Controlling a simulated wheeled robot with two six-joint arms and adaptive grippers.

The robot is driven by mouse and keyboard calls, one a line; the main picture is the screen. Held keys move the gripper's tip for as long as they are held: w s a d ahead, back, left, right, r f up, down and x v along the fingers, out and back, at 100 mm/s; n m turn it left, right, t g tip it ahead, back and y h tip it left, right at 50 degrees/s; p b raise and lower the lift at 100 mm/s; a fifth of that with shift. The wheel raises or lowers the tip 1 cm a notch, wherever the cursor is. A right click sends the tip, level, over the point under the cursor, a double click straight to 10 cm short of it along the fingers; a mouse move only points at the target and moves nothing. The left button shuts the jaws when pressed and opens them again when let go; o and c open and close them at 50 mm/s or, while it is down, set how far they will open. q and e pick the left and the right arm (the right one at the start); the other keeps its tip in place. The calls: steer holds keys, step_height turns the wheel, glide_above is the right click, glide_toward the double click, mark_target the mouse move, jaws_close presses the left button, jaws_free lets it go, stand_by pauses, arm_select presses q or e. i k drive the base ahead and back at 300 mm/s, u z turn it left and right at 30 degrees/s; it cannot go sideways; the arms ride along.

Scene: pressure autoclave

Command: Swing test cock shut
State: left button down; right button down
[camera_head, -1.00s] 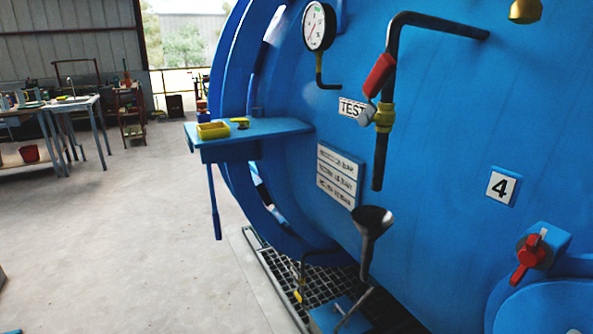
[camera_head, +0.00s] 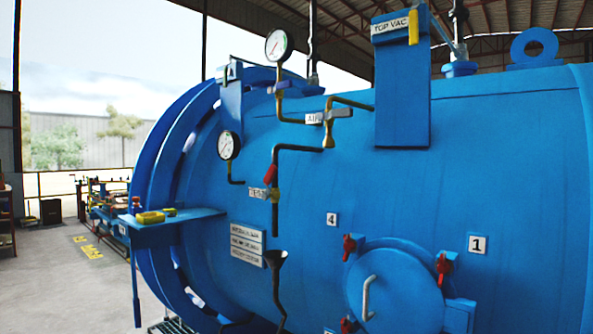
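The test cock (camera_head: 275,194) is a small yellow valve body on a dark pipe that bends down the side of the blue vessel. Its red handle (camera_head: 269,175) stands above the body, just left of the vertical pipe, and leans slightly from upright, roughly along the pipe. A white TEST label (camera_head: 257,193) sits at its left. A dark funnel (camera_head: 275,258) is below the pipe's lower end. Neither of my grippers is in view, and nothing touches the handle.
A blue shelf (camera_head: 180,218) with a yellow tray (camera_head: 150,217) juts out at the left. A pressure gauge (camera_head: 228,145) is left of the cock; another gauge (camera_head: 279,45) and the AIR valve (camera_head: 328,117) are above. A round blue hatch (camera_head: 400,300) with red clamps bulges at lower right.

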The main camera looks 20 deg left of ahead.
mark_target(272, 169)
steer(key=u, duration=0.85)
steer(key=i, duration=1.35)
steer(key=z, duration=0.1)
